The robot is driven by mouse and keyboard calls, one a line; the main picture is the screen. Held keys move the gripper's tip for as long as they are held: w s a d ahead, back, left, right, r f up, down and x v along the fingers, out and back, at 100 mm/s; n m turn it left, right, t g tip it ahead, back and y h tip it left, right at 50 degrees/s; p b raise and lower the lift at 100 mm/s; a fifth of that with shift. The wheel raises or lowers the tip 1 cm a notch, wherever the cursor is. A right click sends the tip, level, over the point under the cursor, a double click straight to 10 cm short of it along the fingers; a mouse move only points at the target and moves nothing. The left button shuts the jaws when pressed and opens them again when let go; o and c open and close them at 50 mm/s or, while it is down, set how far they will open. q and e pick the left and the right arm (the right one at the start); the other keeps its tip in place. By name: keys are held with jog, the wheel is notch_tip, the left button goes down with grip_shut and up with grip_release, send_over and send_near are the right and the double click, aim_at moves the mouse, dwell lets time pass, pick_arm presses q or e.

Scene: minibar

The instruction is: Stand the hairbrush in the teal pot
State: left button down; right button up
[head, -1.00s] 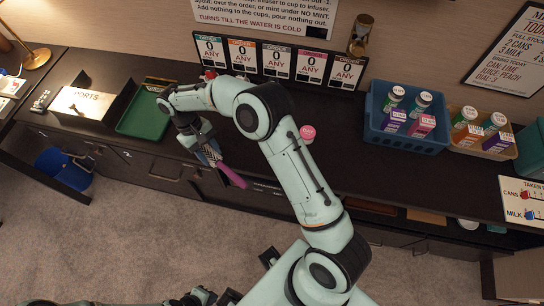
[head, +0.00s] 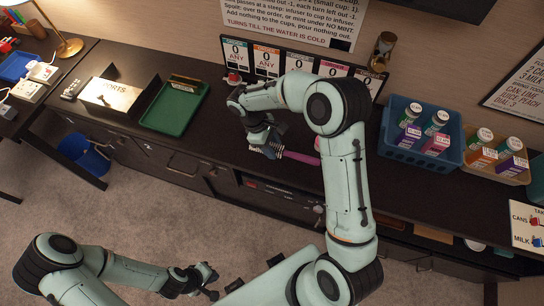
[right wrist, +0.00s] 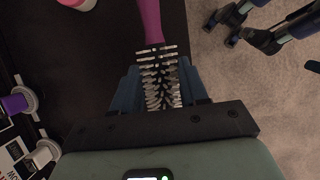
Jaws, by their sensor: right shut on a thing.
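My right gripper (head: 266,146) is shut on the hairbrush around its bristled head. The brush's magenta handle (head: 298,157) points right in the head view, over the front part of the dark counter. In the right wrist view the pale bristles (right wrist: 160,75) sit between the fingers and the handle (right wrist: 151,22) points away from the gripper. My left gripper (head: 204,281) is open and empty, low over the carpet in front of the counter.
A green tray (head: 174,118) and a box marked PORTS (head: 118,100) stand left on the counter. A blue crate (head: 398,147) and a tan bin (head: 520,178) hold containers at right. A pink-lidded thing (right wrist: 78,4) stands near the brush.

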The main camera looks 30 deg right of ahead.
pick_arm(q)
jog(key=shift+f, duration=0.15)
pick_arm(e)
jog(key=shift+f, duration=3.7)
pick_arm(q)
jog(key=shift+s, duration=0.1)
pick_arm(e)
jog(key=shift+f, duration=0.1)
jog(key=o, duration=1.1)
pick_arm(q)
jog(key=shift+f, duration=0.1)
pick_arm(e)
jog(key=shift+w, duration=0.1)
jog(key=p+v, duration=0.1)
jog(key=v, duration=1.1)
pick_arm(q)
jog(key=shift+w+r, duration=0.7)
jog(key=shift+r, duration=0.15)
